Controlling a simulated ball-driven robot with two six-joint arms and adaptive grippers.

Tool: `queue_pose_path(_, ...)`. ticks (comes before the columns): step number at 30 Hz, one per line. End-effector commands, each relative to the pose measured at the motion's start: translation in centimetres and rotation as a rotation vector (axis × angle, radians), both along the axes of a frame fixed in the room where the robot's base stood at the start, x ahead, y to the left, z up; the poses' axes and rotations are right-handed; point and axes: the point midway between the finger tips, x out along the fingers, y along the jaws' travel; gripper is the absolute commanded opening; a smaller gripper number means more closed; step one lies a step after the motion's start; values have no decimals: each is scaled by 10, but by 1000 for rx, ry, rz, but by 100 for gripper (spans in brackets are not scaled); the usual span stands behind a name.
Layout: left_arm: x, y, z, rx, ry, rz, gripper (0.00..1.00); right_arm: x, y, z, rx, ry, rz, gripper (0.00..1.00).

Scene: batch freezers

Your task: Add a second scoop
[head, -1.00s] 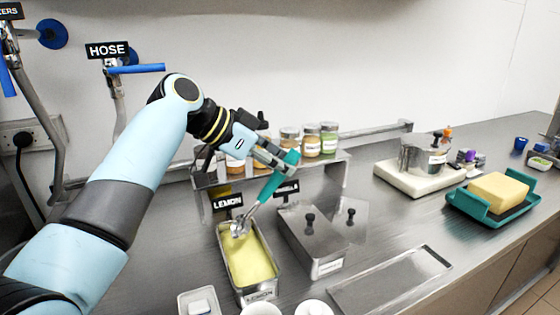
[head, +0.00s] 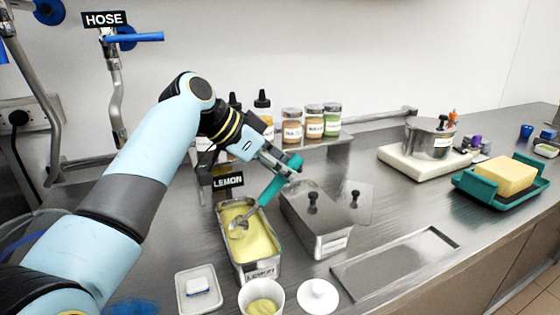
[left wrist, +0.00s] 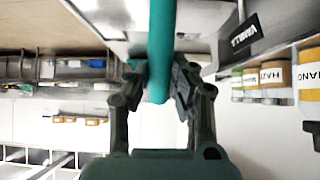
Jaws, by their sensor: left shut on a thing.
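My left gripper (head: 279,163) is shut on the teal handle of a scoop (head: 276,189). The handle also shows between the fingers in the left wrist view (left wrist: 160,50). The scoop's metal bowl (head: 238,227) is at the far part of the yellow lemon ice cream in an open steel pan (head: 277,267); I cannot tell how deep it sits or whether it is loaded. A white cup (head: 280,293) with yellow ice cream inside stands in front of the pan. A white lid (head: 318,296) lies to its right. My right gripper is not in view.
A lidded steel pan (head: 322,232) stands right of the lemon pan. A LEMON sign (head: 228,181) and a shelf with several jars (head: 313,125) are behind. A small white tray (head: 184,298) is at front left. A shallow recessed tray (head: 395,263) lies right.

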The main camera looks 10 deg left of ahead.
Motion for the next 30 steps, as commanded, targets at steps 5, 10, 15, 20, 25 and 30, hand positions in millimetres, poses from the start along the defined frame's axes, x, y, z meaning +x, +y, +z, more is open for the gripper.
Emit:
queue_pose_path(5,5,-10,-7,74,50,-2,0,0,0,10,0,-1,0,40)
queue_pose_path(10,11,-18,-17,147,94,-2,0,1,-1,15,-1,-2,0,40)
queue_pose_path(15,15,-26,-27,219,141,-3,0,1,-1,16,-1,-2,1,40)
queue_pose_path(20,18,-30,-28,272,171,-2,0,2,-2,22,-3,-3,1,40)
queue_pose_path(25,19,-30,-14,269,169,-2,0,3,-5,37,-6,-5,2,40)
queue_pose_path(30,19,-30,-3,268,169,-1,0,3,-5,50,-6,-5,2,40)
